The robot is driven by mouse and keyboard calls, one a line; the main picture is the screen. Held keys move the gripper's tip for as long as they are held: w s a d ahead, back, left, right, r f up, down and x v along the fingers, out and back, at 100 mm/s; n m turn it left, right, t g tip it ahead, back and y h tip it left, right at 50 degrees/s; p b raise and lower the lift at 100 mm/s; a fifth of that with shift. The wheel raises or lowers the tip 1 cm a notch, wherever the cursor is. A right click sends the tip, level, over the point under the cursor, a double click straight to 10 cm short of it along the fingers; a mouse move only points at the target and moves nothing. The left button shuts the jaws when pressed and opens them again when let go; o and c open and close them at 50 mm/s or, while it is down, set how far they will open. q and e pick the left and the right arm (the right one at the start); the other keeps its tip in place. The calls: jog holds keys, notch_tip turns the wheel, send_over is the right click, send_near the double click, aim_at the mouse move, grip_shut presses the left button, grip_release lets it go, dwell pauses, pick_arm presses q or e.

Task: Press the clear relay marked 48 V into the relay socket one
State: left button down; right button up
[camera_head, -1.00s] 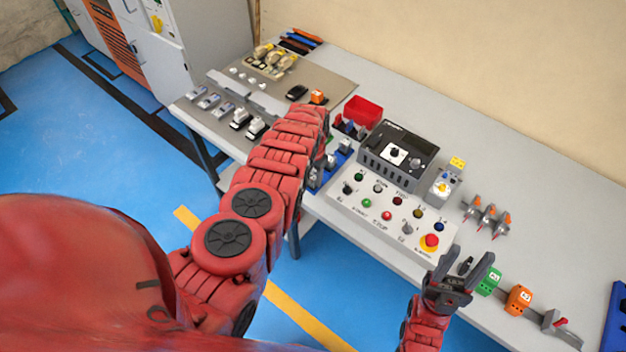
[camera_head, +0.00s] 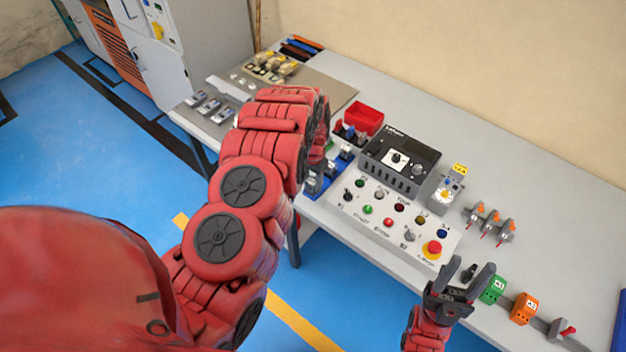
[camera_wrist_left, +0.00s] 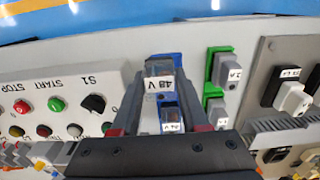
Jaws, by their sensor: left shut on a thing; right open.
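The clear relay marked 48 V (camera_wrist_left: 158,70) is between the fingertips of my left gripper (camera_wrist_left: 160,88) in the left wrist view, and the gripper is shut on it. Blue socket parts (camera_wrist_left: 181,63) show around and behind the relay. I cannot tell whether its pins are seated or how far above the socket it is. A smaller blue unit with a white label (camera_wrist_left: 171,117) shows between the fingers. My right gripper (camera_head: 468,274) is open and empty at the table's front edge.
A red bin (camera_head: 363,118) is behind. Green (camera_head: 494,290) and orange (camera_head: 524,309) blocks sit near the right gripper. Green-based sockets (camera_wrist_left: 219,75) neighbour the blue one.

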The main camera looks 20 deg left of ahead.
pick_arm(q)
jog(key=s+d+r+p, duration=0.1)
jog(key=s+d+p, duration=0.2)
jog(key=s+p, duration=0.8)
jog(key=shift+s+r, duration=0.2)
jog(key=shift+s, duration=1.05)
jog(key=shift+d, duration=0.15)
